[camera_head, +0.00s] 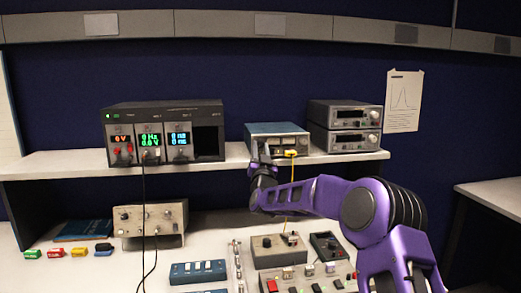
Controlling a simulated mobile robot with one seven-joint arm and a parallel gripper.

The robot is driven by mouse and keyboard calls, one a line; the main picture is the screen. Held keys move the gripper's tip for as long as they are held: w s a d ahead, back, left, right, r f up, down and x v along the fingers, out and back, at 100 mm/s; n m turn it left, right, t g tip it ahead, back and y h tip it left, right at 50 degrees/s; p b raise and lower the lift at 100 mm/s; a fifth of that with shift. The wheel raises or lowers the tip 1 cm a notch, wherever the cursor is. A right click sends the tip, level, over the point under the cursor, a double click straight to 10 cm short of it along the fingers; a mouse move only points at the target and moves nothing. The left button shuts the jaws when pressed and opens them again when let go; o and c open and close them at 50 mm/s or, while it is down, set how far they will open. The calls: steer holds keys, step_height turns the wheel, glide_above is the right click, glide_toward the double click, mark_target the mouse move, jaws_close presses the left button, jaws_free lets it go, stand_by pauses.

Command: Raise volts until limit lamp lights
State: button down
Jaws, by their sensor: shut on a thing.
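A small blue-topped bench unit (284,140) stands on the shelf in the head view, with a pale front and a yellow plug (291,153) at its lower right. My gripper (264,152) is at the left part of that front, reaching up from below. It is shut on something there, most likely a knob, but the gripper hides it. No lit lamp shows clearly on this front; part of it is covered. To the left, a black modular rack (165,112) has a red display (121,139) that seems to read 0 V, beside green and blue displays.
Two stacked grey instruments (345,127) stand close on the right. A yellow cable (287,205) hangs to the bench. Below are a beige box (150,219), a blue switch strip (198,272), control boxes (279,250) and several small coloured blocks.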

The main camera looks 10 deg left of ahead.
steer(key=shift+f+b, duration=0.1)
steer(key=shift+b, duration=0.2)
steer(key=shift+a+m+h+b, duration=0.1)
steer(key=shift+m+h+b, duration=0.3)
steer(key=shift+m+b, duration=0.4)
steer(key=m+h+b, duration=0.1)
steer(key=m, duration=0.2)
steer(key=shift+h+b, duration=0.3)
steer(key=shift+b, duration=0.05)
steer(key=m, duration=0.1)
steer(key=m+g+h, duration=0.1)
steer(key=m, duration=0.1)
steer(key=shift+s+a+r+m+h+b, duration=0.1)
steer(key=shift+r+m+h+b, duration=0.1)
steer(key=shift+m+h+b, duration=0.15)
steer(key=shift+r+m+g+h, duration=0.1)
steer(key=shift+m+g+h, duration=0.4)
steer(key=shift+m, duration=1.05)
steer(key=c, duration=0.6)
jaws_free()
